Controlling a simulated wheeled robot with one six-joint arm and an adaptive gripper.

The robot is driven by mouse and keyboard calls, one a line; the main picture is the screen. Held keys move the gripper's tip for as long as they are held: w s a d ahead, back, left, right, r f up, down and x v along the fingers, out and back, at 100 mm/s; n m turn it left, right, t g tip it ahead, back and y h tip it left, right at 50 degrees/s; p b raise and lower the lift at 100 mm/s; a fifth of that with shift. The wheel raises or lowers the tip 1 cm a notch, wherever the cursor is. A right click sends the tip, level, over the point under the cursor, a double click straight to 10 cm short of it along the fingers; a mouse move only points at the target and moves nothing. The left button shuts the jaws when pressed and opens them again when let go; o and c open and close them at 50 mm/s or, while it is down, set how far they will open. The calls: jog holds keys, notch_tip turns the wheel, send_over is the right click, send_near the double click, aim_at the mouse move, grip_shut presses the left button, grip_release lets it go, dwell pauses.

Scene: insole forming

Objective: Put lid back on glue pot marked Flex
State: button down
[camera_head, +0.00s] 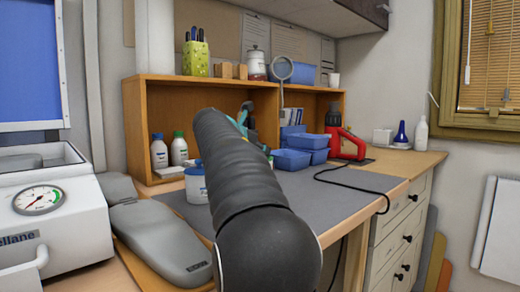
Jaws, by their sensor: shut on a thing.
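A white glue pot (196,186) with a blue label stands on the grey bench mat, left of my arm. My arm hides its right side. Its label is too small to read, so I cannot tell whether it is the pot marked Flex. I cannot make out whether a lid is on it. My dark arm reaches up and away over the mat and hides what is behind it. My gripper and anything in it do not show clearly. Teal and dark parts (242,118) show just right of the arm's far end; I cannot tell what they are.
Two white bottles (160,151) stand in the wooden shelf (140,120). Blue bins (292,158) and a red tool (345,143) with a black cable stand to the right. A press with a gauge (38,199) and grey insole forms (160,245) fill the left. The mat (335,187) is clear at front right.

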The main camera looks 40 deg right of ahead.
dwell(0.4)
jog(key=c, duration=0.5)
grip_release()
jog(key=shift+r+p, duration=1.25)
jog(key=shift+p, duration=0.05)
jog(key=shift+r, duration=2.25)
grip_shut()
